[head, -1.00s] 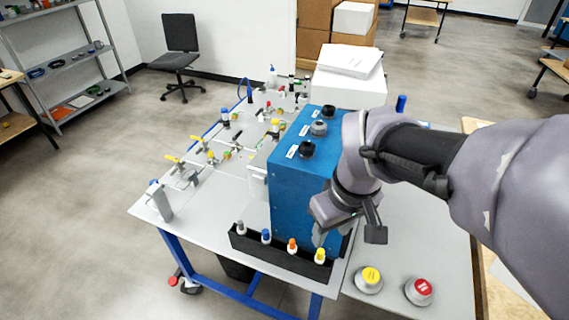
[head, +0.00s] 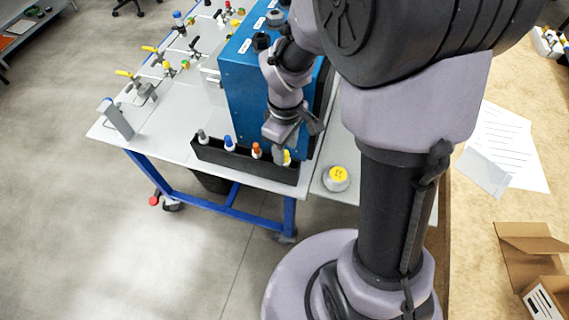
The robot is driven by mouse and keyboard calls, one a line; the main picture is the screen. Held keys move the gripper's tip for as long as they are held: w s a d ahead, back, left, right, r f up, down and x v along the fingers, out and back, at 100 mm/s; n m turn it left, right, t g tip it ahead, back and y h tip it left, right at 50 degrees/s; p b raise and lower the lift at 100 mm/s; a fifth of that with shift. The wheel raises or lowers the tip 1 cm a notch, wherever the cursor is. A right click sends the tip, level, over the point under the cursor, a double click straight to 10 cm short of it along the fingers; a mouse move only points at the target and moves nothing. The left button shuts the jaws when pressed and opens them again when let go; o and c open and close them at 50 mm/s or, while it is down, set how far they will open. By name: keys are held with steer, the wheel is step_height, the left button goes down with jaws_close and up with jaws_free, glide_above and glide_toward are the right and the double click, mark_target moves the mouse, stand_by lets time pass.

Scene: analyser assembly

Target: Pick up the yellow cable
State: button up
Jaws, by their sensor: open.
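A black holder (head: 215,156) on the bench's front edge carries a row of upright cable ends with grey, blue, orange and yellow tips. The yellow-tipped cable end (head: 288,158) is at the right end of the row, partly hidden by my gripper. My gripper (head: 297,146) is open and points down over this right end, close to the yellow tip. I cannot tell whether a finger touches it. The orange-tipped end (head: 257,151) is just left of my gripper.
A blue analyser box (head: 246,105) stands right behind the holder. A yellow button (head: 336,178) sits on the bench to the right. Yellow-handled valves (head: 128,75) and fittings are at the left. My arm hides much of the right side.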

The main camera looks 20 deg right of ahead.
step_height(320, 180, down, 2)
steer(key=shift+f, duration=0.2)
steer(key=shift+r, duration=0.1)
steer(key=shift+c, duration=1.1)
jaws_close()
step_height(320, 180, up, 25)
steer(key=p, duration=1.4)
